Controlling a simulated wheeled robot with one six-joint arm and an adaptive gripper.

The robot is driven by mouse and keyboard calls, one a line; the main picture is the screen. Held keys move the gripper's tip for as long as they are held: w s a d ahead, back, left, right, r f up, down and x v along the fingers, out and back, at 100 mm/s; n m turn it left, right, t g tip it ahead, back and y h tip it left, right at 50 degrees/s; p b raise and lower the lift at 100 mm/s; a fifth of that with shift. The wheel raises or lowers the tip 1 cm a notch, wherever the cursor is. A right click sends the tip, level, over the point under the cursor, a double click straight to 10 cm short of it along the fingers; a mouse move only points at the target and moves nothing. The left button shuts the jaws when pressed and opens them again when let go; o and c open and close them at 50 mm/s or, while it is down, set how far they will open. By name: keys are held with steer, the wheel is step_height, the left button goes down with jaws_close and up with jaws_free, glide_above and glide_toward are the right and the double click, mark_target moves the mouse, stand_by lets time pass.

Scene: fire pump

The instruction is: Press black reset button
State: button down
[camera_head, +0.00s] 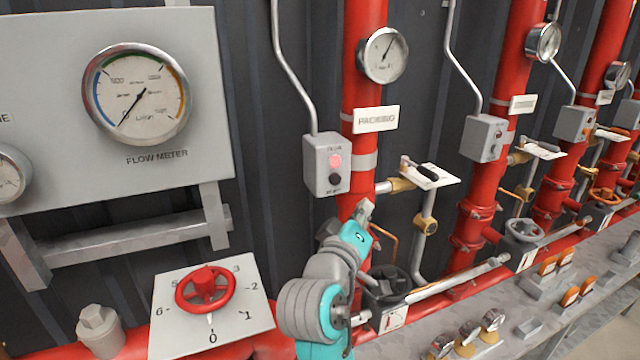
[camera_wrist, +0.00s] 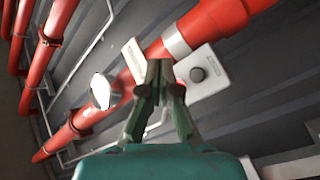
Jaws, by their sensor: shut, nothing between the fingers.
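The black reset button (camera_head: 335,179) is on the lower part of a grey control box (camera_head: 322,150), under a lit pinkish-red lamp (camera_head: 335,161). In the wrist view the black button (camera_wrist: 197,74) shows on the box face, right of my fingertips and apart from them in the picture. My gripper (camera_head: 365,208) is below and slightly right of the box in the head view. In the wrist view my gripper (camera_wrist: 160,68) has its fingers together and holds nothing. The fingers partly cover the red lamp there.
A red vertical pipe (camera_head: 362,90) carries a gauge (camera_head: 383,54) and a "PACKING" sign (camera_head: 376,119). A brass valve with a white plate (camera_head: 430,174) is to the right, and a dark handwheel (camera_head: 387,285) below. The flow meter panel (camera_head: 40,60) is left. More pipes stand right.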

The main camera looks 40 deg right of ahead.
stand_by(0.3)
steer(key=shift+w+d, duration=0.4)
steer(key=shift+w, duration=1)
steer(key=shift+w+d, duration=0.45)
steer(key=shift+w, duration=0.95)
steer(key=shift+w+d, duration=0.4)
steer(key=shift+w, duration=1)
steer(key=shift+w, duration=0.15)
steer(key=shift+w+d, duration=0.1)
steer(key=shift+w, duration=0.2)
steer(key=shift+w+d, duration=0.15)
steer(key=shift+w, duration=0.3)
steer(key=shift+s, duration=0.15)
steer(key=shift+s+a, duration=0.3)
steer(key=shift+s, duration=0.45)
steer(key=shift+s+a, duration=0.2)
steer(key=shift+s, duration=0.6)
steer(key=shift+s+a, duration=0.25)
steer(key=shift+s, duration=0.55)
steer(key=shift+s+a, duration=0.2)
steer(key=shift+s, duration=0.6)
